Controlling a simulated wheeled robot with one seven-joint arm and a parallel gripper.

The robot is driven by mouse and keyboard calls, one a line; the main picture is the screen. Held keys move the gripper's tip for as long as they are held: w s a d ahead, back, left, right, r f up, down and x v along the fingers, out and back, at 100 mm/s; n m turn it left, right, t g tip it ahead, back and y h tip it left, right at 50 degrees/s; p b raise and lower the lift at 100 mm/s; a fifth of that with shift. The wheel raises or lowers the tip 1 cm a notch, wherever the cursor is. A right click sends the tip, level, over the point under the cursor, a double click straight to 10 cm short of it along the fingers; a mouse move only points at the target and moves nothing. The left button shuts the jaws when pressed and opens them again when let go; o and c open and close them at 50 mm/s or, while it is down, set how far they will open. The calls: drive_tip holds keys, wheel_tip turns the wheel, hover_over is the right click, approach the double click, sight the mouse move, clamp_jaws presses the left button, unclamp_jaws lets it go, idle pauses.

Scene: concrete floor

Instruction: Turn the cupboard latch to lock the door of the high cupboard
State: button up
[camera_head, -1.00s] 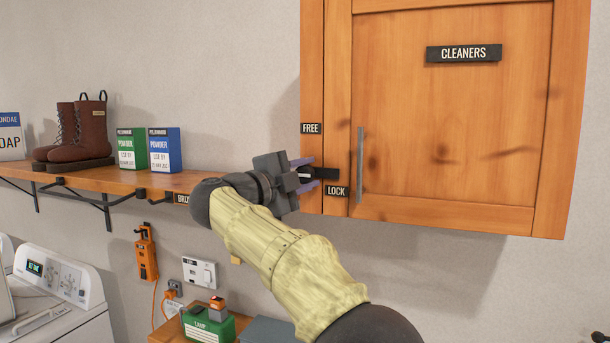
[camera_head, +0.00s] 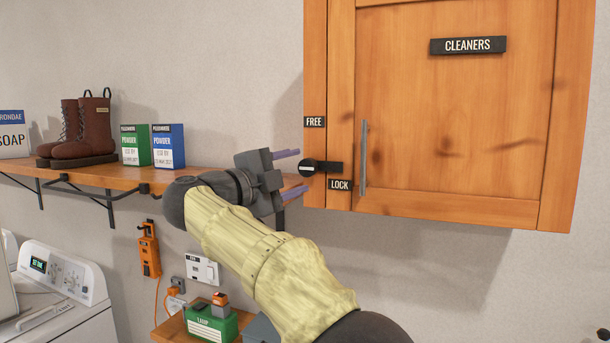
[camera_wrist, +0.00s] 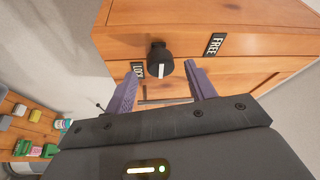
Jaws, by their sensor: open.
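The high cupboard (camera_head: 450,100) hangs on the wall with its door (camera_head: 460,140) flush with the frame, and a CLEANERS sign on it. The black latch (camera_head: 320,168) is on the frame left of the door. Its arm lies level, pointing right across the door's edge, just above the LOCK label (camera_head: 340,185). The FREE label (camera_head: 314,122) is higher up. My gripper (camera_head: 300,171) is open, just left of the latch, with its fingers pointing at it. In the wrist view, the latch knob (camera_wrist: 160,65) with its white line shows between the spread fingers, apart from both.
A wall shelf (camera_head: 110,178) with boots (camera_head: 82,130) and powder boxes (camera_head: 152,146) is at left. Below are a washing machine (camera_head: 60,280) and a low surface with a green case (camera_head: 210,323). A vertical door handle (camera_head: 363,155) stands right of the latch.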

drive_tip(key=b+v, duration=0.2)
drive_tip(key=v, duration=1)
drive_tip(key=shift+s+a, duration=0.25)
drive_tip(key=shift+s, duration=0.05)
